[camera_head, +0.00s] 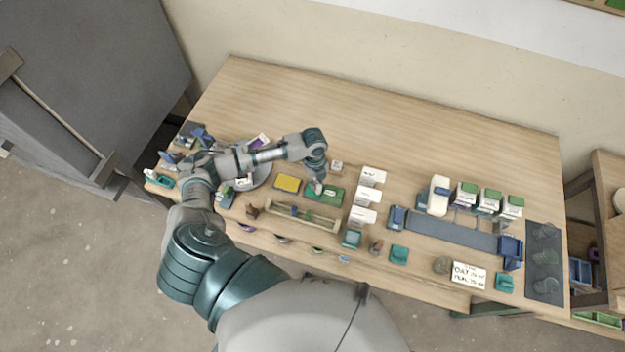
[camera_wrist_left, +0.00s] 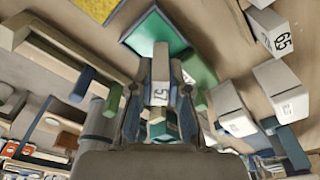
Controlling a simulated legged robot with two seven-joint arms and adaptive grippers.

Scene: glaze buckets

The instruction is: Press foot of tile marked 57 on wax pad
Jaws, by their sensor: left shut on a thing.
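The tile marked 57 (camera_wrist_left: 160,70) is a pale narrow block with dark digits in the left wrist view. My left gripper (camera_wrist_left: 160,98) is shut on it, one finger on each side. Whether the tile's foot touches the pad I cannot tell. In the head view the tile is too small to make out. My right gripper is not in view.
A yellow pad (camera_head: 288,183) lies left of the green one. A wooden rack (camera_head: 300,217) stands in front. White blocks (camera_head: 365,195) stand close on the right, and a small block marked 65 (camera_wrist_left: 280,40) stands behind. The table's back strip is clear.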

